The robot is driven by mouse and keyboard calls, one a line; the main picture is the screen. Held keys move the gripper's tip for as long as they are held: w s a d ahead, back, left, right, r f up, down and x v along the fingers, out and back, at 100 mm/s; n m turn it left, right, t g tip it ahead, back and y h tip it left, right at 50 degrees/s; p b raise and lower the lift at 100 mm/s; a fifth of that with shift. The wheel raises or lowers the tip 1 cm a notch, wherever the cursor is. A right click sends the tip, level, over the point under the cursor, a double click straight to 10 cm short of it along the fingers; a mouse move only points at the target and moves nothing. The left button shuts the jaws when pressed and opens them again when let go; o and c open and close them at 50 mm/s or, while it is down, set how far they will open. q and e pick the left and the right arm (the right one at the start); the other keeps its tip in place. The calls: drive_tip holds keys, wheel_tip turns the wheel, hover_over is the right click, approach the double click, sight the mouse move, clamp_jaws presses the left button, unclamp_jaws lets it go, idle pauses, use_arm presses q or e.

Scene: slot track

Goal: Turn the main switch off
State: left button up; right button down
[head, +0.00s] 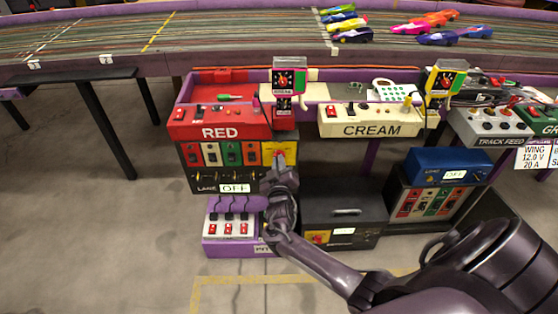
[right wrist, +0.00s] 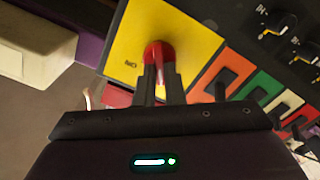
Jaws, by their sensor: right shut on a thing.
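The main switch looks to be the red rotary knob (right wrist: 158,50) on a yellow plate (right wrist: 190,25). In the head view the yellow plate (head: 268,146) is at the upper right of the black panel under the RED box. My right gripper (head: 279,163) reaches up to the knob from below. In the right wrist view the two fingers of my right gripper (right wrist: 160,78) are closed on the red knob, one on each side. The fingers hide part of the knob, and its exact angle is hard to tell. My left gripper is not in view.
Coloured rocker switches (head: 210,153) sit left of the yellow plate. A white OFF label (head: 234,188) is below them. The RED box (head: 215,128) and CREAM box (head: 370,122) stand above. A black case (head: 345,205) is right of my gripper. Open floor lies at left.

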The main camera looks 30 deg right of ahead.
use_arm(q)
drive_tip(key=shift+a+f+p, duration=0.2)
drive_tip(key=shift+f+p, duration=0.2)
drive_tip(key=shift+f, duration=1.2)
use_arm(e)
drive_tip(key=shift+n, duration=1.2)
drive_tip(key=c, duration=1.5)
unclamp_jaws()
drive_tip(key=shift+a, duration=0.1)
